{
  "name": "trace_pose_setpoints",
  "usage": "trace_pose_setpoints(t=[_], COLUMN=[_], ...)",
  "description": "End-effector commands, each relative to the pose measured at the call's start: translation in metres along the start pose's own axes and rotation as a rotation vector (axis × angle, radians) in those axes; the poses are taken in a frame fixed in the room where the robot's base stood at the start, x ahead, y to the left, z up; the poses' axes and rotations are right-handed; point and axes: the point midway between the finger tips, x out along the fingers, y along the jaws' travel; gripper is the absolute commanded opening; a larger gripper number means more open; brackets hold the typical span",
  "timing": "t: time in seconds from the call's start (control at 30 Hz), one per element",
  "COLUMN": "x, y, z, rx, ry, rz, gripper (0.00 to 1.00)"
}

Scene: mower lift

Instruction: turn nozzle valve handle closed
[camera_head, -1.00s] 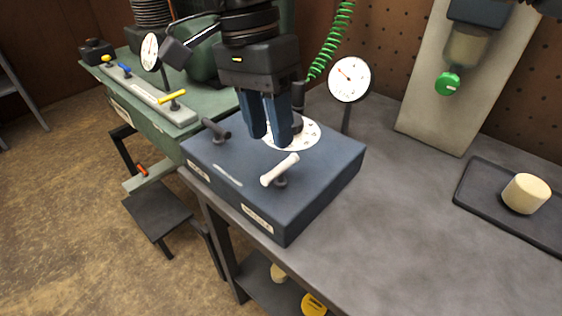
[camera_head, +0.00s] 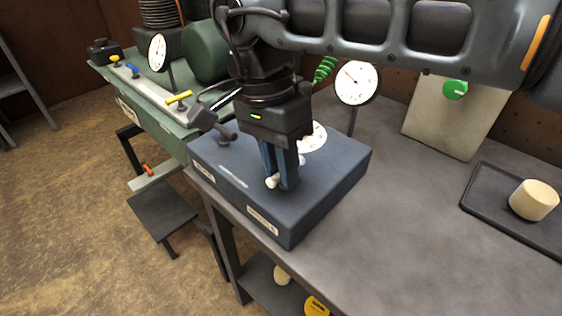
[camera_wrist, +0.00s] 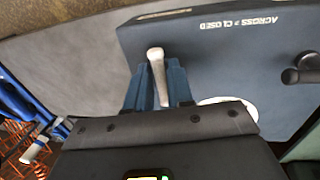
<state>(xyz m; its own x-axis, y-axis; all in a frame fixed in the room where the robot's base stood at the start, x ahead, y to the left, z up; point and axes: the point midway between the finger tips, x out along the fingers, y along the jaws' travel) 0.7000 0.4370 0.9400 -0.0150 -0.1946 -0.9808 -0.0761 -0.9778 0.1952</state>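A pale, cream-coloured valve handle (camera_head: 272,182) sits on top of the dark blue box (camera_head: 333,185) on the bench. My gripper (camera_head: 280,185) points down over the box, its two blue fingers on either side of this handle. In the wrist view the handle (camera_wrist: 156,58) lies lengthwise between the fingers (camera_wrist: 160,85), its rounded end sticking out past them. Any gap between fingers and handle is too small to judge. The handle's post is hidden. A black handle (camera_head: 222,135) stands at the box's far left corner, and it also shows in the wrist view (camera_wrist: 303,72). The wrist view shows "ACROSS = CLOSED" lettering.
A round gauge (camera_head: 356,83) stands behind the box. A white dial plate (camera_head: 312,137) on the box is partly hidden by my gripper. A dark tray (camera_head: 486,198) holding a cream cylinder (camera_head: 534,200) is at the right. A green bench unit (camera_head: 150,110) stands left. The bench's right front is clear.

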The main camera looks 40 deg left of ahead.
Motion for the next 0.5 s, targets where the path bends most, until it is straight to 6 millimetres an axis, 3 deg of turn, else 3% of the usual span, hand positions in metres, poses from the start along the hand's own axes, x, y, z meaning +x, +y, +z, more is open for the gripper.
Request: trace_pose_setpoints(t=[0.2,0.5], x=[-0.0002,-0.0003], y=[0.0002,0.0005], z=[0.0000,-0.0002], rx=[0.000,0.005], ry=[0.000,-0.001], rz=[0.001,0.002], gripper=[0.00,0.00])
